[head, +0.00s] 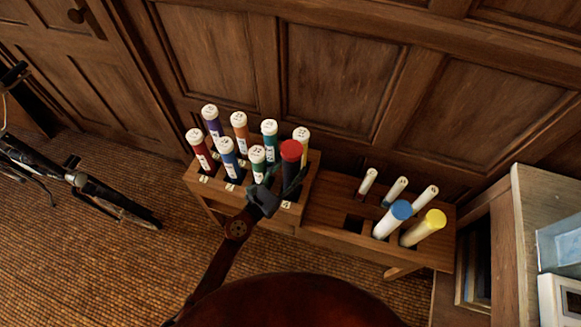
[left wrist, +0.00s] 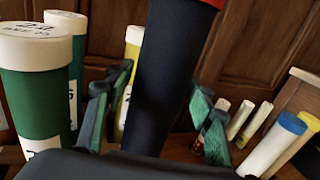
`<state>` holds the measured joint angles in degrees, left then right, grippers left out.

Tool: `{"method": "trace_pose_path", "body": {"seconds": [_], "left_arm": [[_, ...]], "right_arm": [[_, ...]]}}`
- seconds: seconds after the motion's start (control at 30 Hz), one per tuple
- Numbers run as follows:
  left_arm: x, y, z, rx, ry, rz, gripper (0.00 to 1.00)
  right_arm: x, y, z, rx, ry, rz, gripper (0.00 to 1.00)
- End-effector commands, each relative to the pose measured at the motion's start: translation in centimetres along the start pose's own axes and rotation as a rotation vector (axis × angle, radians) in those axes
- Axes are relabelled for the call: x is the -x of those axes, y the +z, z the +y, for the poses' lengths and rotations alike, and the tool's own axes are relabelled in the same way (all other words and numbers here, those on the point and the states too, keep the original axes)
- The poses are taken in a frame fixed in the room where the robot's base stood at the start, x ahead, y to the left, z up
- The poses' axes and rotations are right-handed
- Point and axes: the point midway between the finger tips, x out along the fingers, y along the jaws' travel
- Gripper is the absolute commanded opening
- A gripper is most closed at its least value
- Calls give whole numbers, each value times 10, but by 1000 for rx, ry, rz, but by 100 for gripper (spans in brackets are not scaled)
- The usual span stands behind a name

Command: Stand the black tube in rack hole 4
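The black tube (head: 290,178) with a red cap stands roughly upright at the front right corner of the left rack (head: 309,186). It appears to be in the hole there; its lower end is hidden by my gripper. The small hole labels are too small to read. My left gripper (head: 282,180) is around the tube, one finger on each side. In the left wrist view, the black tube (left wrist: 170,75) passes between the green-padded fingers of my left gripper (left wrist: 164,88), with narrow gaps on both sides, so it looks open. My right gripper is not in view.
Several capped tubes, including a green one (left wrist: 38,100), crowd the left rack beside my gripper. The right rack (head: 330,205) holds thin white tubes, a blue-capped tube (head: 393,219) and a yellow-capped tube (head: 424,228), with an empty hole. A bicycle (head: 75,180) is at left.

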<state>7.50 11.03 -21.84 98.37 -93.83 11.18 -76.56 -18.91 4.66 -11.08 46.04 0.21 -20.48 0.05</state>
Motion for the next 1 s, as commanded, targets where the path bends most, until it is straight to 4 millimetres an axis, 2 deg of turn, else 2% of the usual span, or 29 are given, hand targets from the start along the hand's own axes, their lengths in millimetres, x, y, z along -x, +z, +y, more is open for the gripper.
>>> {"method": "trace_pose_path", "body": {"seconds": [0.13,0.47,0.57,1.0], "left_arm": [[0,0,0,0,0,0,60],[4,-1,0,0,0,2,60],[16,-2,0,1,1,3,60],[101,-1,0,3,1,3,60]], "right_arm": [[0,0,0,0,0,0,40],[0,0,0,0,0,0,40],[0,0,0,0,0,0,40],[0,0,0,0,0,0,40]]}}
